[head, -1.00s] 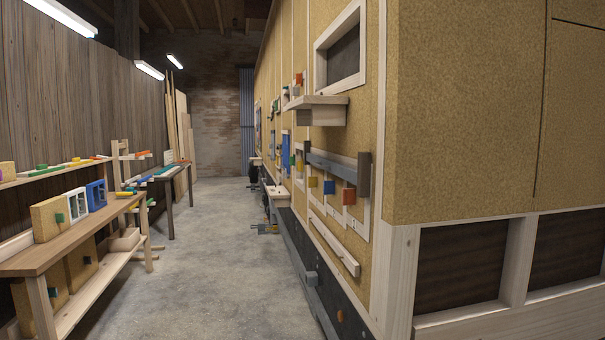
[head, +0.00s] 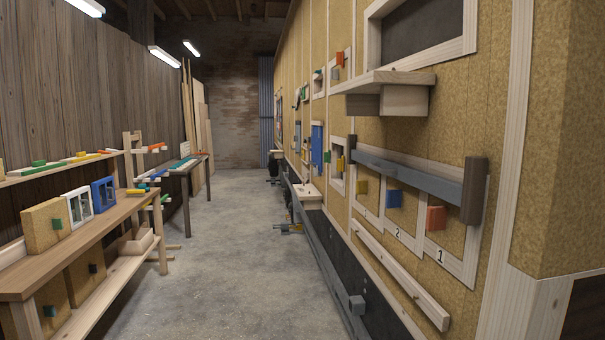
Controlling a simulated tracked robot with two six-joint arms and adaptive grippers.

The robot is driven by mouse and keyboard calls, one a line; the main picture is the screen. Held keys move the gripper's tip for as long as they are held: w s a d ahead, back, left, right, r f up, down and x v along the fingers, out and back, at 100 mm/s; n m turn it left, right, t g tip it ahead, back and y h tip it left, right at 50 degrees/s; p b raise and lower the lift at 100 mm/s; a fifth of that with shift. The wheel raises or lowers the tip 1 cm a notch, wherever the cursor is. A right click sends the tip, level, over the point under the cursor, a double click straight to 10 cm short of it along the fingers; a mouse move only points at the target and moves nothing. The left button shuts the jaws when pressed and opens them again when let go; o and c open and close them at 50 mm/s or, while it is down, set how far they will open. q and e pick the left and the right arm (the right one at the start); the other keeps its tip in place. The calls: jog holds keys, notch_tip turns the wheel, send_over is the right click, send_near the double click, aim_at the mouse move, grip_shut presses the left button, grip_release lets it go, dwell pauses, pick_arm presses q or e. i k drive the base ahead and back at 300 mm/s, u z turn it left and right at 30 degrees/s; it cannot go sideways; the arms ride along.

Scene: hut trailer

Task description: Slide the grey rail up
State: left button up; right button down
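The grey rail (head: 412,176) runs along the tan trailer wall on the right in the head view. It lies across the upper part of a row of small panels. A dark brown upright block (head: 474,190) is at its near end. Below it are a yellow block (head: 362,187), a blue block (head: 394,199) and an orange-red block (head: 436,217) on the panels. The numbers 1 and 2 show on the panel frames. Neither of my grippers is in view.
A wooden shelf (head: 392,79) juts out above the rail. A pale wooden strip (head: 398,272) runs below the panels. A dark grey beam (head: 325,248) runs low along the trailer. A workbench (head: 95,238) stands at left. The concrete aisle (head: 225,270) between is clear.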

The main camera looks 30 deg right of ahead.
aim_at(451, 192)
jog(key=z, duration=0.15)
jog(key=i, duration=1.5)
jog(key=z, duration=0.7)
